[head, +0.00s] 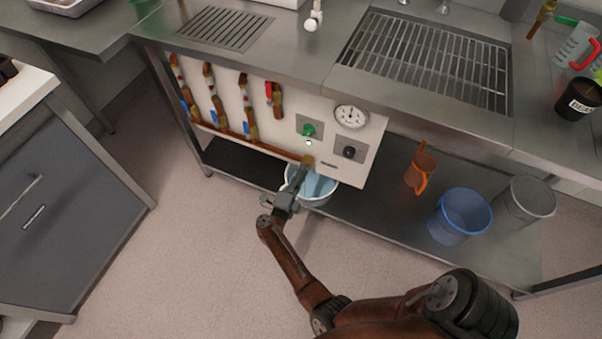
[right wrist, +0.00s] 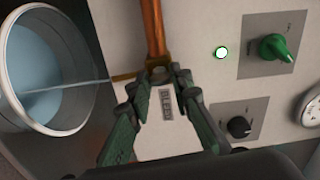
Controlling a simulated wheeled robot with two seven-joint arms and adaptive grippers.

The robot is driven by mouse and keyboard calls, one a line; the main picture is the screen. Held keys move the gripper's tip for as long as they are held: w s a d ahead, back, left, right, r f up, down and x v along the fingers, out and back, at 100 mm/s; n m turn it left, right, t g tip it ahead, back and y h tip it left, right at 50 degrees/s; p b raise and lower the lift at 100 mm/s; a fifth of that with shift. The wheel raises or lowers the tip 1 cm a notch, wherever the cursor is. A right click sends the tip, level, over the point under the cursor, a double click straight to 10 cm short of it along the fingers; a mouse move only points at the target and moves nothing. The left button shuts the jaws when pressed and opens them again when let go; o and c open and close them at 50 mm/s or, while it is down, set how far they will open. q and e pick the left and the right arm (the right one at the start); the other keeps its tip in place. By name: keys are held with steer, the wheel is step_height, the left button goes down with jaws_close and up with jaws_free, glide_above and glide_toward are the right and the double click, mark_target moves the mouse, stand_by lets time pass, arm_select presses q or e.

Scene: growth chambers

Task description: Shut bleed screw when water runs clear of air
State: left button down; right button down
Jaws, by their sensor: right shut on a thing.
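The bleed screw (right wrist: 160,73) sits on a brass fitting at the end of a copper pipe. In the head view the right gripper (head: 302,172) reaches the brass fitting (head: 308,160) at the panel's lower edge and hides the screw. A thin, pale stream of water (right wrist: 75,84) runs from the fitting into a white bucket (right wrist: 94,40) holding bluish water. I cannot make out air bubbles in it. My left gripper is not in view.
The white panel (head: 290,118) carries a green knob (head: 309,130), a lit lamp (head: 309,143), a black knob (head: 349,152), a gauge (head: 351,117) and several pipe valves. An orange can (head: 421,170), a blue bucket (head: 462,215) and a grey bin (head: 524,203) stand right on the lower shelf.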

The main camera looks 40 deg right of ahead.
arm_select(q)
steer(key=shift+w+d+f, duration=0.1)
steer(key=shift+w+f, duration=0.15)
arm_select(e)
steer(key=shift+f+m, duration=0.1)
steer(key=shift+m, duration=0.5)
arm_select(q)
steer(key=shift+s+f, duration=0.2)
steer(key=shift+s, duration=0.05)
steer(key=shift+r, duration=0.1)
arm_select(e)
steer(key=c, duration=2.1)
jaws_free()
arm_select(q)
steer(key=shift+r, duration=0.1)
arm_select(e)
steer(key=o, duration=0.4)
steer(key=shift+c, duration=0.2)
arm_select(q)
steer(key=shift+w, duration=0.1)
